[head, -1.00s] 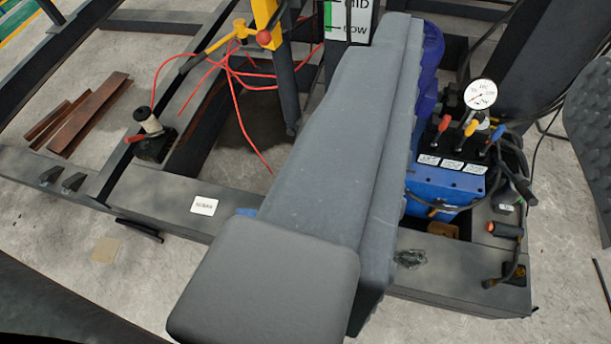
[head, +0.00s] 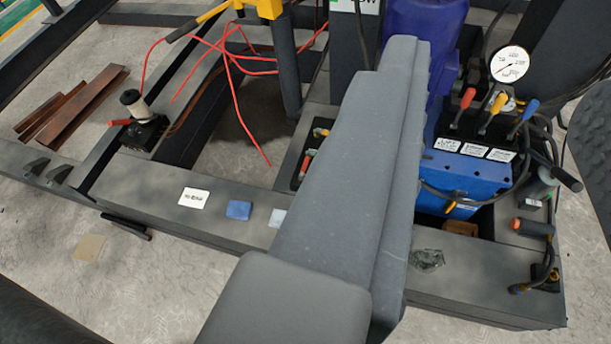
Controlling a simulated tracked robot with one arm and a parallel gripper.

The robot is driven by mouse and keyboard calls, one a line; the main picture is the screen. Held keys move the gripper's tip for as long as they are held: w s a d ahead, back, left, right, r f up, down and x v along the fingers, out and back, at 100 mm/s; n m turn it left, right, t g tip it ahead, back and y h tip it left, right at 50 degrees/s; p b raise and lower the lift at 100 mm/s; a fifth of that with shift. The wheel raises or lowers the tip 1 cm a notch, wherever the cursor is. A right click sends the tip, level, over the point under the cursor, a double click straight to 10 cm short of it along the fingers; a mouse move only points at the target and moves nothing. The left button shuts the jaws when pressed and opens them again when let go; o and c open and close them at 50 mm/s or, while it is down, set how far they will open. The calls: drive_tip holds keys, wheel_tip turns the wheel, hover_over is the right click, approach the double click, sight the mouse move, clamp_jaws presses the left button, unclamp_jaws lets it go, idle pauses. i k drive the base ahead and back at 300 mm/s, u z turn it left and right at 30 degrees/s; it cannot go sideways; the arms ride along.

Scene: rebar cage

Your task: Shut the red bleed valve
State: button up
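A small black fitting (head: 145,132) with a pale, dark-topped cap stands on the frame beam at the left. A short red handle (head: 120,122) sticks out from its left side; this may be the red bleed valve, but no label there is readable. Another red-tipped lever (head: 468,98) stands upright on the blue pump unit at the right, beside a yellow and a blue lever. My grey arm covers the middle of the view. My gripper's fingers are not visible, and neither red handle is seen being touched.
A white label card (head: 193,198) and a blue pad (head: 239,210) lie on the front beam. Red hoses (head: 235,95) loop above the opening. A round gauge (head: 509,64) stands over the pump. Rusty bars (head: 75,105) lie far left.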

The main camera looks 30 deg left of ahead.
sight(304, 163)
drive_tip(key=u, duration=0.5)
drive_tip(key=k, duration=0.6)
drive_tip(key=z, duration=0.1)
drive_tip(key=i, duration=1.6)
drive_tip(key=z, duration=0.75)
